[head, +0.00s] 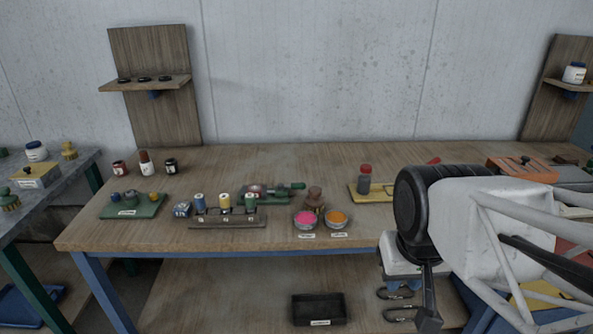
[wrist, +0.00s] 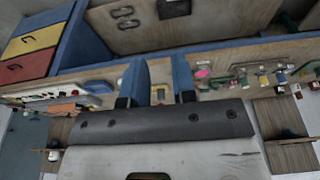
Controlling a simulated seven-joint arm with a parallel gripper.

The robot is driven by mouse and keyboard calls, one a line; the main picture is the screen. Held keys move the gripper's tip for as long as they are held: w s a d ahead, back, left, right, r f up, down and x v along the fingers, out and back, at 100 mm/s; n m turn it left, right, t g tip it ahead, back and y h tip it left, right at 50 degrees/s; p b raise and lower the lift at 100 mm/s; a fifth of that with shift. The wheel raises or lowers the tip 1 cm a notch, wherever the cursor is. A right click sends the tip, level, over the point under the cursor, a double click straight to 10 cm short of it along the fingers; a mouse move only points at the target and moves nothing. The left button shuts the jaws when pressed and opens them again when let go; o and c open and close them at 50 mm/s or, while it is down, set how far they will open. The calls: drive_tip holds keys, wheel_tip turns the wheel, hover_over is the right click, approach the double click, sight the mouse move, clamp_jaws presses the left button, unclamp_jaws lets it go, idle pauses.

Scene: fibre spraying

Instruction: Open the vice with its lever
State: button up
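A small green device with a red and grey body (head: 262,191) lies near the middle of the bench. A green bar (head: 292,186) sticks out to its right; it looks like the vice with its lever, but it is too small to be sure, and I cannot tell how its jaws stand. My gripper (head: 404,286) is in front of the bench's front edge, to the right of and well apart from that device. In the wrist view my gripper (wrist: 161,72) shows two blue fingers spread apart with nothing between them.
A rack with spools (head: 227,219) stands in front of the device. Pink (head: 305,217) and orange (head: 336,217) bowls and a brown object (head: 314,198) are to its right. A black tray (head: 319,309) is below.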

drive_tip(key=shift+w+r, duration=0.2)
drive_tip(key=shift+w, duration=0.2)
drive_tip(key=shift+c, duration=1.2)
drive_tip(key=shift+g, duration=0.6)
drive_tip(key=w+r, duration=0.2)
drive_tip(key=w, duration=0.3)
drive_tip(key=w+a+r, duration=0.1)
drive_tip(key=w+r, duration=0.1)
drive_tip(key=w, duration=0.4)
drive_tip(key=w+r, duration=0.2)
drive_tip(key=w, duration=0.3)
drive_tip(key=shift+w+a+r, duration=0.15)
drive_tip(key=shift+w+a, duration=0.15)
drive_tip(key=shift+w, duration=0.1)
clamp_jaws()
drive_tip(key=w+a+f+g, duration=0.1)
drive_tip(key=w+a+f, duration=0.15)
drive_tip(key=w, duration=1.45)
drive_tip(key=w+a+f+g, duration=0.1)
drive_tip(key=w+a, duration=0.2)
drive_tip(key=w, duration=1.4)
drive_tip(key=w+a+f, duration=0.2)
drive_tip(key=w+f, duration=0.2)
drive_tip(key=w, duration=0.3)
drive_tip(key=w+a+f+g, duration=0.1)
drive_tip(key=w+a+f, duration=0.1)
drive_tip(key=w+f, duration=0.3)
drive_tip(key=shift+w+a+f+m, duration=0.3)
drive_tip(key=shift+w+a+m, duration=0.1)
drive_tip(key=shift+w, duration=1.2)
